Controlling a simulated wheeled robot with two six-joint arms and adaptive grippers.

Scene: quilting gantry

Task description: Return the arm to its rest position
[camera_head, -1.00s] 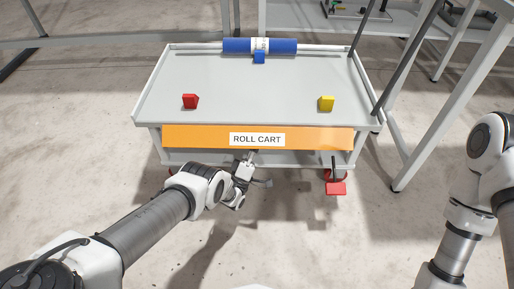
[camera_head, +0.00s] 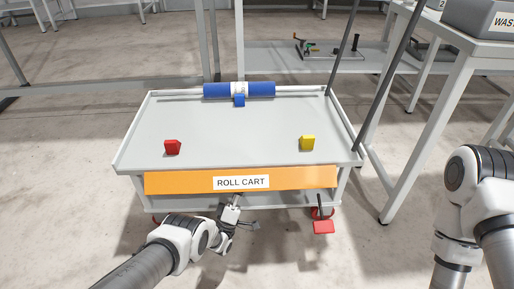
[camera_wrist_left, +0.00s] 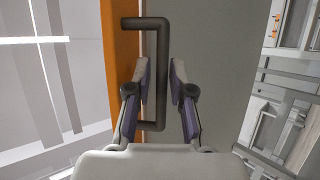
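My left arm (camera_head: 180,243) reaches in from the lower left in the head view. Its gripper (camera_head: 233,203) is at the front of the roll cart, just below the orange panel (camera_head: 160,183). In the left wrist view the two fingers (camera_wrist_left: 161,80) stand apart. The upright bar of a dark handle (camera_wrist_left: 162,75) shows between them, nearer the right finger, with a visible gap to the left one. I cannot tell whether a finger touches it. My right arm (camera_head: 467,215) is bent at the right edge; its gripper is out of view.
The roll cart (camera_head: 240,130) carries a blue roll (camera_head: 215,91), a red block (camera_head: 172,147) and a yellow block (camera_head: 307,143). A grey table (camera_head: 459,60) stands on the right. Open floor lies in front.

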